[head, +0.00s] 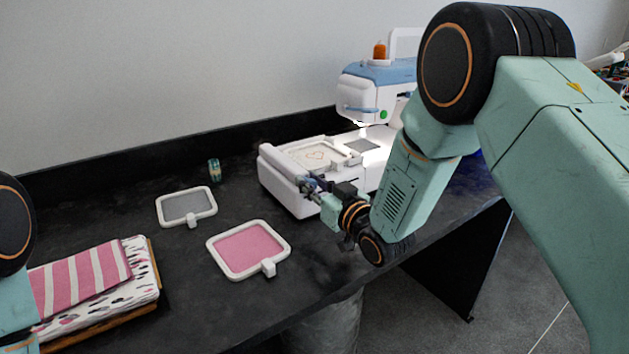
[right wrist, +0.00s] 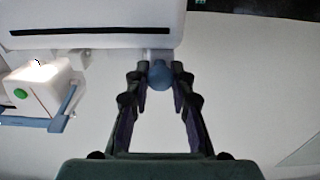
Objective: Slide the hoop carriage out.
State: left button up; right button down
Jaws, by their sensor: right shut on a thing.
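The white hoop carriage (head: 279,171) sits at the left end of the embroidery machine (head: 369,92), beside a hoop (head: 334,159) with a heart drawn on its cream cloth. My right gripper (head: 309,184) is at the carriage's front end. In the right wrist view its fingers (right wrist: 160,76) are shut on a round blue knob (right wrist: 159,76), which joins the white carriage body (right wrist: 95,14) by a short stem. My left gripper is out of view; only part of my left arm shows at the left edge.
A grey-filled hoop (head: 186,207) and a pink-filled hoop (head: 248,250) lie on the black table (head: 120,185). A small patterned spool (head: 214,170) stands behind them. Folded fabrics (head: 92,285) lie at the left. Bare table lies left of the machine.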

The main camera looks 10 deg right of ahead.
jog(key=shift+s+a+f, duration=0.15)
jog(key=shift+s+a, duration=0.1)
jog(key=shift+a, duration=0.3)
jog(key=shift+a+f, duration=0.1)
jog(key=c, duration=1.6)
grip_release()
jog(key=o, duration=0.4)
jog(key=shift+a, duration=0.1)
jog(key=shift+o, duration=0.2)
jog(key=shift+d, duration=0.2)
